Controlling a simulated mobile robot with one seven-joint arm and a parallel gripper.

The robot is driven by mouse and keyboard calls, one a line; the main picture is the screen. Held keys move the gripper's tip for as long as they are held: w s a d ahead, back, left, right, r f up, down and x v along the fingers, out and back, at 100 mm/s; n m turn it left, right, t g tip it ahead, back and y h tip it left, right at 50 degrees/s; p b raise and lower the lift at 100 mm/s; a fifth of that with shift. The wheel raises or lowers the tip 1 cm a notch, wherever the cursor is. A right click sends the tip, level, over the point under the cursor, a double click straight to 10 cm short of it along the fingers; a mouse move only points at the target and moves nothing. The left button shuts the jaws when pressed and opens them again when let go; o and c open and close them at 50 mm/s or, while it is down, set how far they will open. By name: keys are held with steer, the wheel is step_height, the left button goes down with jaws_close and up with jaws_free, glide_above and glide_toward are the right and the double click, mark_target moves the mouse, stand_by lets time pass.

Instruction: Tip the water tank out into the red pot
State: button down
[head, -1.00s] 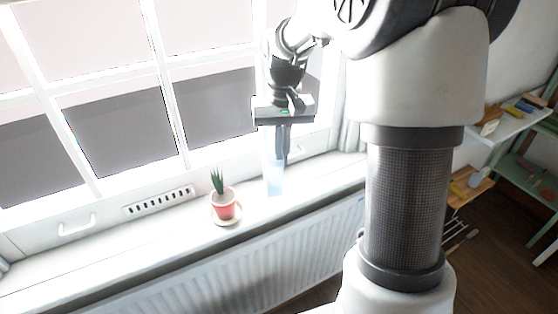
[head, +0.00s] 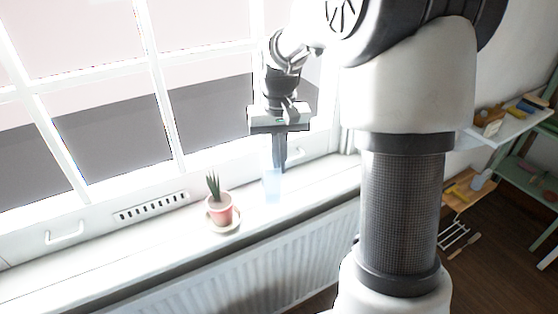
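The red pot (head: 221,215) holds a spiky green plant (head: 214,187) and stands upright on a saucer (head: 225,229) on the white windowsill. The water tank (head: 271,184) is a pale blue, see-through upright vessel to the right of the pot, faint against the bright sill. My gripper (head: 279,168) points down at the tank, with its dark fingers beside or around the tank's upper part. I cannot tell whether the fingers are closed on the tank or whether it touches the sill.
The window with white bars (head: 162,90) rises behind the sill. A white radiator (head: 270,255) is below it. A vent grille (head: 151,207) and a handle (head: 64,233) are to the left. Shelves with small items (head: 505,125) stand at the right. The sill left of the pot is clear.

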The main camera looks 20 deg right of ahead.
mark_target(262, 163)
stand_by(0.3)
steer(key=shift+s+a+f+h+b, duration=0.1)
steer(key=shift+s+a+h+b, duration=0.1)
steer(key=shift+a+h+b, duration=0.95)
steer(key=shift+d, duration=0.15)
steer(key=shift+s+a+t+h+b, duration=0.2)
steer(key=shift+a+t+h+b, duration=0.2)
steer(key=shift+a+h+b, duration=0.4)
steer(key=shift+a+r+h, duration=0.3)
steer(key=shift+r+h, duration=0.05)
steer(key=shift+r, duration=0.1)
